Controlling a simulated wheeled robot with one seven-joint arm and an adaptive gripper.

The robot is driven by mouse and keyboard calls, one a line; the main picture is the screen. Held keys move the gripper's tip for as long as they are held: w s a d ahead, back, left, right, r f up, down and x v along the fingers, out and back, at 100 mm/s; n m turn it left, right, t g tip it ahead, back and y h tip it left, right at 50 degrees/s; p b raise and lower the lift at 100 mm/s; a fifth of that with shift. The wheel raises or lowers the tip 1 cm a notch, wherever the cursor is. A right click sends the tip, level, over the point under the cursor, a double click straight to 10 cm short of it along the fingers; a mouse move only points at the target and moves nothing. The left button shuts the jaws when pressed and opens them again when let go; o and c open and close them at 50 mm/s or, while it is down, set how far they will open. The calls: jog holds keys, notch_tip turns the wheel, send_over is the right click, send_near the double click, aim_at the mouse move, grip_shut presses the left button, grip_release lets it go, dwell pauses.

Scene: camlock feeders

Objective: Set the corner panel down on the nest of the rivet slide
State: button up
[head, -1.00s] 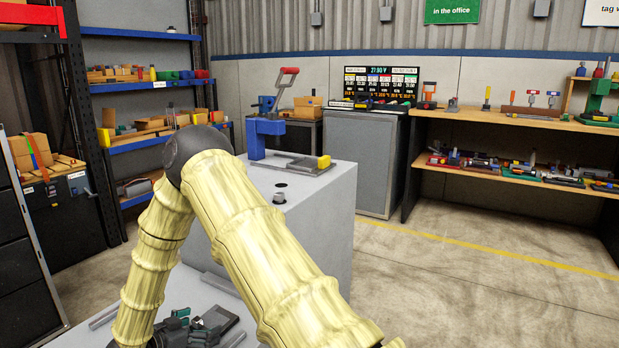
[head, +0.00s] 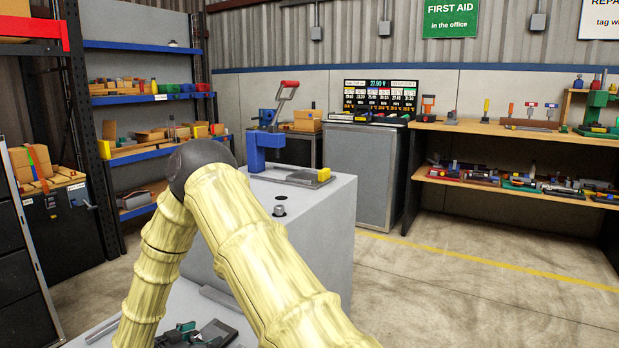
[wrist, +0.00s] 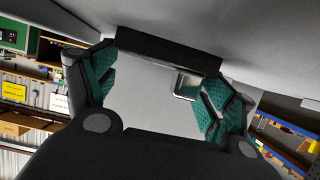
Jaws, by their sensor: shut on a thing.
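The rivet slide appears to be the low grey plate with a yellow end block (head: 303,178), beside a blue press on a grey cabinet. My gripper (wrist: 160,85) shows its teal finger pads in the wrist view. A dark, flat piece (wrist: 168,50), seemingly the corner panel, spans the fingertips edge-on. The gripper is shut on it. Its full shape and any contact below are hidden. In the head view, the gripper seems to be at the bottom left edge, partly cut off, in front of the cabinet and well short of the slide.
Shelves (head: 150,96) stand left, a workbench (head: 520,132) right. The floor at right is clear.

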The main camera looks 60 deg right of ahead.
jog(key=shift+r+p, duration=2.75)
jog(key=shift+r, duration=0.25)
